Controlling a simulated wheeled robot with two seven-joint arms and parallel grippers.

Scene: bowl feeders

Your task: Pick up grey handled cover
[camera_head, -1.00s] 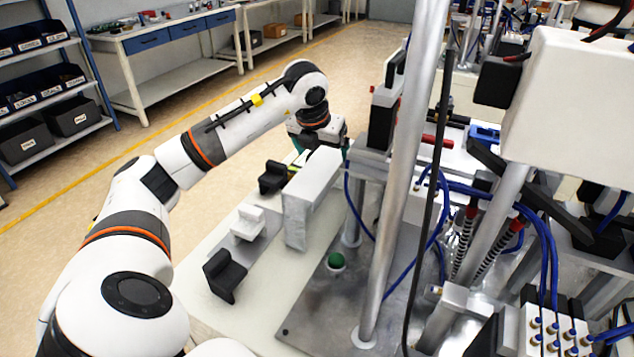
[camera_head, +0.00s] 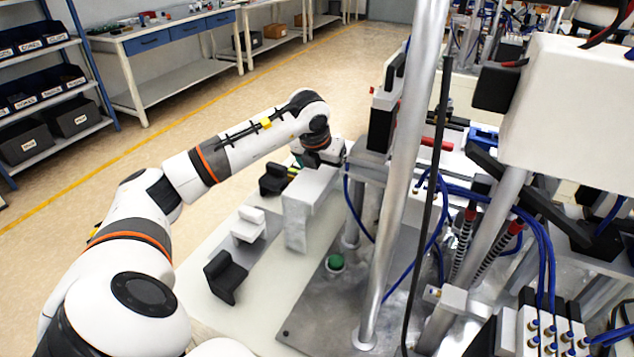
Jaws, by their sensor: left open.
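My left gripper (camera_head: 326,156) is at the far end of the light bench, just behind a tall light-grey block (camera_head: 297,222). It is open, but its fingertips are mostly hidden behind the block and the machine. I cannot clearly make out the grey handled cover. A small whitish stepped piece (camera_head: 249,226) stands on the bench left of the block. Black pieces stand before it (camera_head: 225,279) and behind it (camera_head: 274,180). My right gripper is not in view.
A thick metal post (camera_head: 398,190) and a black cable (camera_head: 434,190) rise beside the bench. A green button (camera_head: 335,263) sits on the metal plate. Blue hoses and machine parts crowd the right. The floor to the left is free.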

